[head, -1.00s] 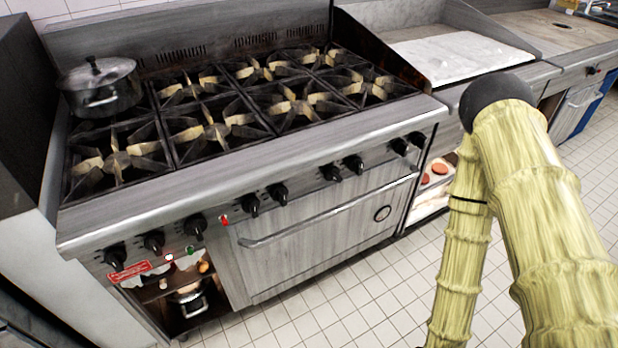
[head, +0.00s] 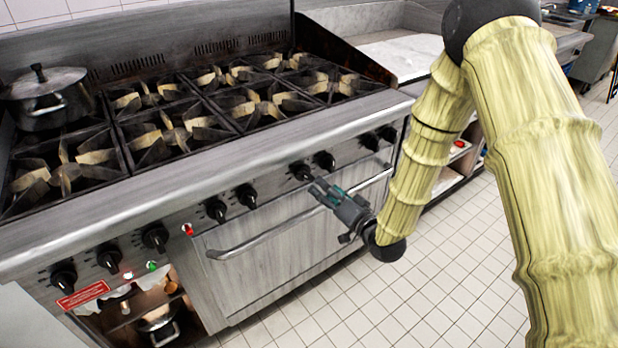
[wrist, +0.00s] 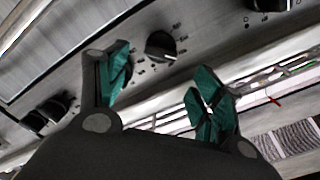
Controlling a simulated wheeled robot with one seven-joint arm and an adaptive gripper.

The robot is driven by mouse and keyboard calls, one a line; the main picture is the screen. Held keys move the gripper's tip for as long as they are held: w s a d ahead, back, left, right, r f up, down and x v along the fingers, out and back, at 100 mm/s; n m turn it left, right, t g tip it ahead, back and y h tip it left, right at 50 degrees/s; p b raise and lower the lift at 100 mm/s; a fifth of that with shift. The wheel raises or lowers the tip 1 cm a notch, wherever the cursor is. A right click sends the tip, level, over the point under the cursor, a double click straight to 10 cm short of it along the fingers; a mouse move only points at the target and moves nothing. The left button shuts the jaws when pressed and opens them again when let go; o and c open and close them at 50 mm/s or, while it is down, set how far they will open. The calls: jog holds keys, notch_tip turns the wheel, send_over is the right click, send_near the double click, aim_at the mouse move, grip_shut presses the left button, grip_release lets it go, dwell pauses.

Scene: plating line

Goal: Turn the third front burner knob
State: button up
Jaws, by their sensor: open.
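A row of black burner knobs runs along the front panel of the grey range (head: 130,215). Counting from the left, the third knob (head: 154,237) is well left of my gripper. My gripper (head: 318,188) is open, with green fingers, in front of the panel just below and right of another knob (head: 300,171), part of a pair with its right-hand neighbour (head: 324,161). In the wrist view one knob (wrist: 160,45) shows beyond the gap between my open fingertips (wrist: 160,75), apparently untouched. The frames do not make clear which knob counts as the third front one.
The oven door handle (head: 290,222) juts out below the knobs, close to my gripper. A lidded pot (head: 48,100) stands on the back left burner. A red label (head: 83,295) marks the panel's left end. Tiled floor (head: 400,290) in front is clear.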

aim_at(311, 177)
jog(key=x, duration=0.9)
jog(key=shift+s, duration=0.1)
jog(key=shift+c, duration=0.2)
jog(key=shift+d, duration=0.1)
jog(key=c, duration=1)
